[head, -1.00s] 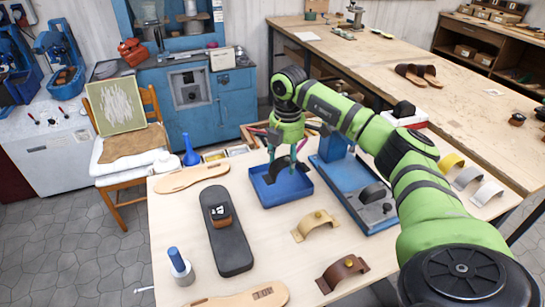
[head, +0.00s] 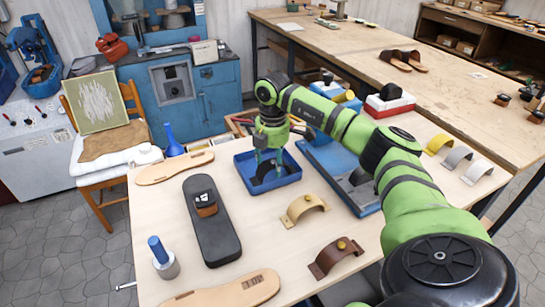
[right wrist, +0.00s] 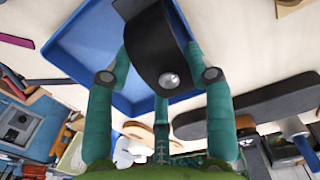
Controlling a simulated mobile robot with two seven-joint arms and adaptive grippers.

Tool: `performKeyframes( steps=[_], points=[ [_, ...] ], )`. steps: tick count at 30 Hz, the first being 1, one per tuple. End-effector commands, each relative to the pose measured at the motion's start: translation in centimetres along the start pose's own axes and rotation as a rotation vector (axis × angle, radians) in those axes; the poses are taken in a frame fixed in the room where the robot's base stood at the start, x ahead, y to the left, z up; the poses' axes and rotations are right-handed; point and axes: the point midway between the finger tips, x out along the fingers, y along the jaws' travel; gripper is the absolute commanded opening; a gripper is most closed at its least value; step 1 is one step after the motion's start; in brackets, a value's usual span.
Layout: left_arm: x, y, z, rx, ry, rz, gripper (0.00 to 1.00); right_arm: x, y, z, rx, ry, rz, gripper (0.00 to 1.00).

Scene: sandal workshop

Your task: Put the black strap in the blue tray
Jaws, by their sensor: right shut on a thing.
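The black strap (head: 270,177) is a curved band with a silver stud, which shows in the right wrist view (right wrist: 150,45). My right gripper (head: 270,160) points down and is shut on the strap. The strap is within the outline of the blue tray (head: 280,187) in the head view, low between its walls; I cannot tell whether it touches the floor. The tray also shows behind the strap in the right wrist view (right wrist: 75,45). My left gripper is not in view.
A tan strap (head: 304,209) and a brown strap (head: 335,257) lie in front. A black sole (head: 211,235) and a tan sole (head: 175,167) lie to the left. Yellow, grey and white straps sit at the right edge.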

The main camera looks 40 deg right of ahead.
Motion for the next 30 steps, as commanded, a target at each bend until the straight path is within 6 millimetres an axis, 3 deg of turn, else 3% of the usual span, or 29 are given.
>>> performKeyframes(
  steps=[4,17,18,20,29,30],
  points=[
    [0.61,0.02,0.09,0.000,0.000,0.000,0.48,1.09,-0.01,-0.01,0.000,0.000,0.000,0.30],
    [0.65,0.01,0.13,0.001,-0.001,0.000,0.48,1.50,-0.13,-0.03,-0.001,-0.002,-0.006,0.30],
    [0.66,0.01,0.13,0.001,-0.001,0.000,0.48,1.53,-0.15,-0.04,-0.001,-0.002,-0.006,0.57],
    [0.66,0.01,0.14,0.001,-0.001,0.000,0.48,1.56,-0.17,-0.04,-0.001,-0.002,-0.007,0.81],
    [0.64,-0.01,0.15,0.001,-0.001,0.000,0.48,1.37,-0.08,-0.01,-0.001,-0.001,-0.003,0.81],
    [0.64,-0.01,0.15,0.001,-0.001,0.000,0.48,1.35,-0.07,0.00,0.000,-0.001,-0.003,0.96]
  ],
)
